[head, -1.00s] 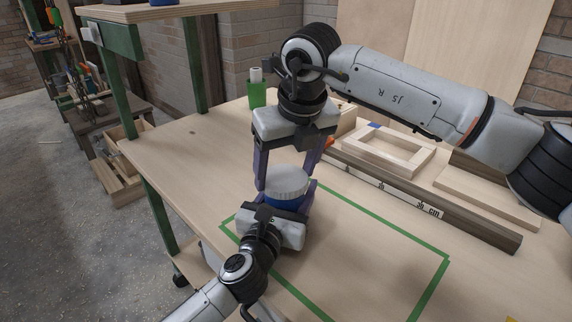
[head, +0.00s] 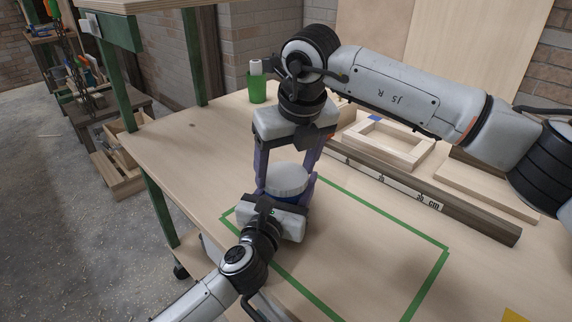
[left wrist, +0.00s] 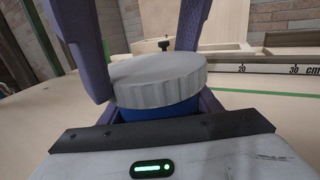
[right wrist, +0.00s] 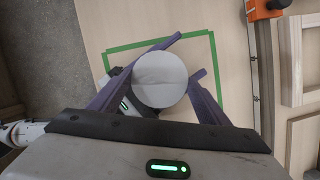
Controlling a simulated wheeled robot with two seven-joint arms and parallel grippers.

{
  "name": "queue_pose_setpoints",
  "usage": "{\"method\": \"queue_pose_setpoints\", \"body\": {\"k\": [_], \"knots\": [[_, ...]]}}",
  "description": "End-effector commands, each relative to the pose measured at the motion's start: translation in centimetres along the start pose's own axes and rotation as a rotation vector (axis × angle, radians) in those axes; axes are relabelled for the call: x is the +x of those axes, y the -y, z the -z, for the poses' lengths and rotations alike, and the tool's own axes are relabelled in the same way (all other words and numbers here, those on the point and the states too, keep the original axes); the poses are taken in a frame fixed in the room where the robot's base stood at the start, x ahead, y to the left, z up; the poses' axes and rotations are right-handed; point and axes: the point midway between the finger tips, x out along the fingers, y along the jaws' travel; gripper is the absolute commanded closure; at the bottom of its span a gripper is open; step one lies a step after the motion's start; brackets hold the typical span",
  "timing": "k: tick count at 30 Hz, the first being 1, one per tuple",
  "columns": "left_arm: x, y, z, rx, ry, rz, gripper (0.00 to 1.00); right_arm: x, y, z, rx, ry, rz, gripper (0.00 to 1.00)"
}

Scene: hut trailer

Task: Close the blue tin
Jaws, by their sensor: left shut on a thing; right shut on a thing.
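The blue tin (head: 283,200) is upright above the worktable, mostly hidden behind my left gripper (head: 286,196), which is shut around its body. In the left wrist view a band of the blue body (left wrist: 155,112) shows under the pale grey lid (left wrist: 158,78). My right gripper (head: 287,177) points down from above, shut on the lid (head: 287,172). The right wrist view shows the round lid top (right wrist: 160,78) between its purple fingers.
Green tape (head: 400,215) outlines a rectangle on the worktable (head: 180,140). The taped area to the right is clear.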

Motion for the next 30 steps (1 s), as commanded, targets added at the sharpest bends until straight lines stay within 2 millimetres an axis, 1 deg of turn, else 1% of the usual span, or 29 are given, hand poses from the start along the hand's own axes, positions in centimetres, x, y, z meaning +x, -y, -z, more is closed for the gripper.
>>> {"method": "queue_pose_setpoints", "body": {"k": [7,8,11,14,17,20,27,30], "knots": [[0.0,-0.01,-0.02,0.0,0.0,0.0,0.83,0.49,0.01,0.16,0.0,0.0,0.0,0.51],[0.0,-0.01,-0.02,0.0,0.0,0.0,1.0,0.51,0.01,0.17,0.0,0.0,0.0,0.51],[0.01,-0.02,-0.02,0.0,0.0,0.0,1.0,0.48,-0.05,0.15,0.018,-0.001,0.006,0.51],[0.01,-0.02,-0.02,0.0,0.0,0.0,1.0,0.48,-0.25,0.12,0.112,-0.003,0.037,0.51],[0.01,-0.02,-0.01,0.001,0.0,0.0,1.0,0.46,-0.46,0.05,0.29,-0.002,0.095,0.51],[0.0,-0.02,-0.01,0.001,0.0,0.0,1.0,0.5,-0.62,-0.05,0.514,-0.001,0.167,0.51],[0.0,0.0,0.0,0.002,0.0,0.0,1.0,0.65,-0.84,-0.41,1.119,0.001,0.362,0.51],[0.0,0.01,0.01,0.002,0.0,0.0,1.0,0.69,-0.82,-0.5,1.273,0.001,0.409,0.51]]}}
